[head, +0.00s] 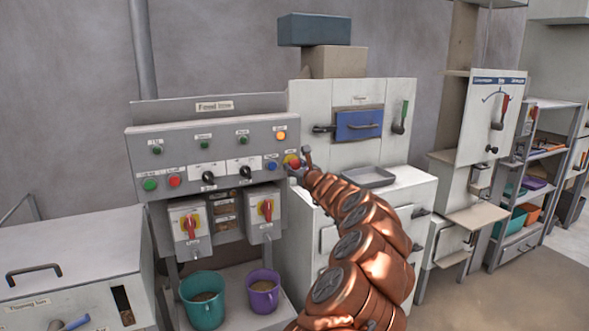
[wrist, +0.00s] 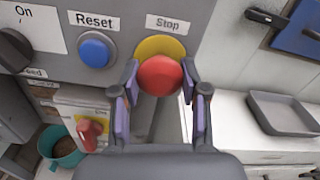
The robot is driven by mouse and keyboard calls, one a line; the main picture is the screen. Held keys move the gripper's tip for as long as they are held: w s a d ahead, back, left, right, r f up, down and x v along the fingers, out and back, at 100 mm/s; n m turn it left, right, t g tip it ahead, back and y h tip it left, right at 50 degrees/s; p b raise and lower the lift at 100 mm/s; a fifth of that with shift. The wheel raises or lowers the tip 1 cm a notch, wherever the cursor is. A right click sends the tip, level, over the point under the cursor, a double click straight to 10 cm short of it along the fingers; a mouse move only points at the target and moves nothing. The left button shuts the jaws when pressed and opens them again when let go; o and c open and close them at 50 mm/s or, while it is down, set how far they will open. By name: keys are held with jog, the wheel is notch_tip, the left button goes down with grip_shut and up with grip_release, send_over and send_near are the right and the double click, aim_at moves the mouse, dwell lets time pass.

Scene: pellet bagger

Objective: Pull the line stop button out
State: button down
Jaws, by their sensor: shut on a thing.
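The line stop button is a red mushroom head (wrist: 160,75) on a yellow round plate (wrist: 160,47), under a "Stop" label (wrist: 168,24) in the wrist view. In the head view the red button (head: 291,160) is at the right end of the control panel (head: 211,140), partly covered by my gripper. My gripper (wrist: 160,82) has one finger on each side of the red head and is shut on it. How far the button stands out from its plate cannot be told.
A blue Reset button (wrist: 97,50) is just left of the stop button. A black rotary knob (wrist: 10,48) is farther left. A grey tray (wrist: 284,113) lies on the white cabinet at right. Two red-handled switches (head: 190,225) hang below the panel, above a teal bucket (head: 203,299) and a purple bucket (head: 263,291).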

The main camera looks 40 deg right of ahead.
jog(key=shift+f, duration=0.15)
jog(key=c, duration=0.6)
grip_release()
jog(key=shift+s, duration=0.15)
jog(key=shift+o, duration=0.2)
jog(key=shift+r+v, duration=0.25)
jog(key=shift+v, duration=0.85)
jog(key=v, duration=1)
jog(key=shift+f, duration=0.15)
